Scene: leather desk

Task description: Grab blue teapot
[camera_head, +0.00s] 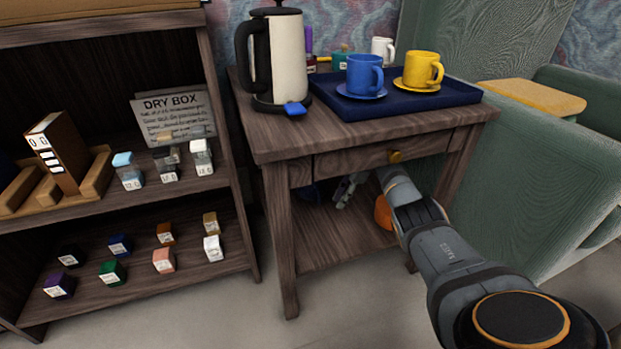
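A dark blue rounded object (308,194), perhaps the blue teapot, is in shadow on the lower shelf of the small wooden table, at its left side. Only part of it shows under the drawer. My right arm reaches under the table from the right. My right gripper (342,192) is just right of the blue object, with a small gap apparent between them. It is small and shaded, so its finger opening is unclear. An orange rounded object (383,212) is partly hidden beside my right wrist. My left gripper is not in view.
The table top (330,131) holds a white-and-black kettle (287,60) and a blue tray (450,92) with a blue cup (364,75) and a yellow cup (421,70). A table leg (283,240) and the drawer front (350,160) bound the shelf opening. A green armchair (530,160) stands right.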

